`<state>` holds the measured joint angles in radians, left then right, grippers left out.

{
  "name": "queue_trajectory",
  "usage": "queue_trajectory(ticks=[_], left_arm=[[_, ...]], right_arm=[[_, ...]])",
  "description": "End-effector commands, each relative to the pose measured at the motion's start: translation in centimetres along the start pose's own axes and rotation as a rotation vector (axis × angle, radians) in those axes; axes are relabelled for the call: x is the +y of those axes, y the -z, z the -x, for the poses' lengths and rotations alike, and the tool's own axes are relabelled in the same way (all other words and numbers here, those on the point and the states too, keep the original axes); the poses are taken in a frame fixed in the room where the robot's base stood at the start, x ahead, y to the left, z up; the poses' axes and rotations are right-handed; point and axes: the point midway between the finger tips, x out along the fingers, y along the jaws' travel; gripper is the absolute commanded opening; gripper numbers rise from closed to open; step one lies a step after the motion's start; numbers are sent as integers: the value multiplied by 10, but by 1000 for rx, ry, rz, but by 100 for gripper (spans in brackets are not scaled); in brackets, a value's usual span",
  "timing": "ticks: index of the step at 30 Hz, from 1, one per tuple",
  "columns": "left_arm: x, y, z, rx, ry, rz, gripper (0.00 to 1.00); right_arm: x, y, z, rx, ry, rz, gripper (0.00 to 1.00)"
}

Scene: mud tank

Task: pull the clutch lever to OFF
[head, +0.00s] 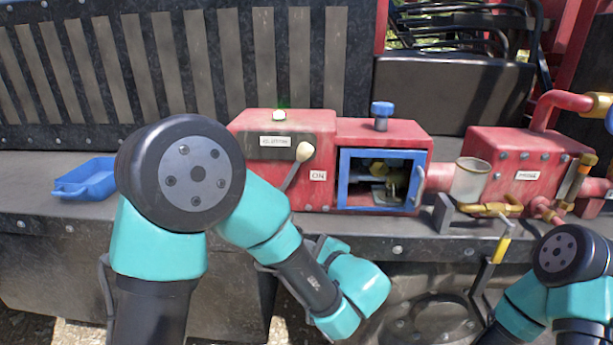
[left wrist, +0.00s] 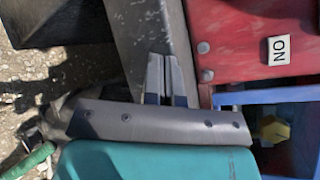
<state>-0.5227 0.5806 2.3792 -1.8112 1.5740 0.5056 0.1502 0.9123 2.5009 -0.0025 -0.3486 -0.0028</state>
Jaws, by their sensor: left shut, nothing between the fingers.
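The clutch lever (head: 305,151) has a cream knob on a grey rod at the front of the left red box (head: 285,119). It leans up and right towards the ON label (head: 317,176). My left gripper (left wrist: 164,62) is shut and empty, its two fingers side by side over the grey ledge. In the head view it is below and in front of the red box, partly hidden by my arm, and apart from the lever. The left wrist view shows the ON label (left wrist: 279,50) to the right of the fingers, but not the lever. My right gripper is out of view.
A blue tray (head: 88,180) lies on the ledge at the left. A blue-framed window box (head: 384,180) stands right of the lever. Further right are a clear cup (head: 470,180), brass pipes and a red pump box (head: 525,160). A yellow-handled valve (head: 503,247) hangs off the front edge.

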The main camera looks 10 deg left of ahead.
Motion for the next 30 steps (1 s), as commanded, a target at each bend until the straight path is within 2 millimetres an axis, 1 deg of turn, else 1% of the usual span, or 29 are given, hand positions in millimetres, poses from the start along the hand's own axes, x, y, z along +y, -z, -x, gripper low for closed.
queue_trajectory(ticks=[1,3,6,9,12,15,25,30], left_arm=[[-20,-5,13,-10,81,29,0],[-46,-13,31,-27,194,73,0],[-75,-24,56,-47,328,134,0],[-93,-32,75,-59,422,183,0],[-102,-38,84,-66,468,208,0],[-104,-39,87,-67,481,215,0],[-104,-39,84,-68,477,213,0],[-109,-40,73,-69,475,214,0]], right_arm=[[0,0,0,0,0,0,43],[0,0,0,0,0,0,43],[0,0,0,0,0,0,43],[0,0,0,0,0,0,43],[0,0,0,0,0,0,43],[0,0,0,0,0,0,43],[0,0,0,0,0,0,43],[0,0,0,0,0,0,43]])
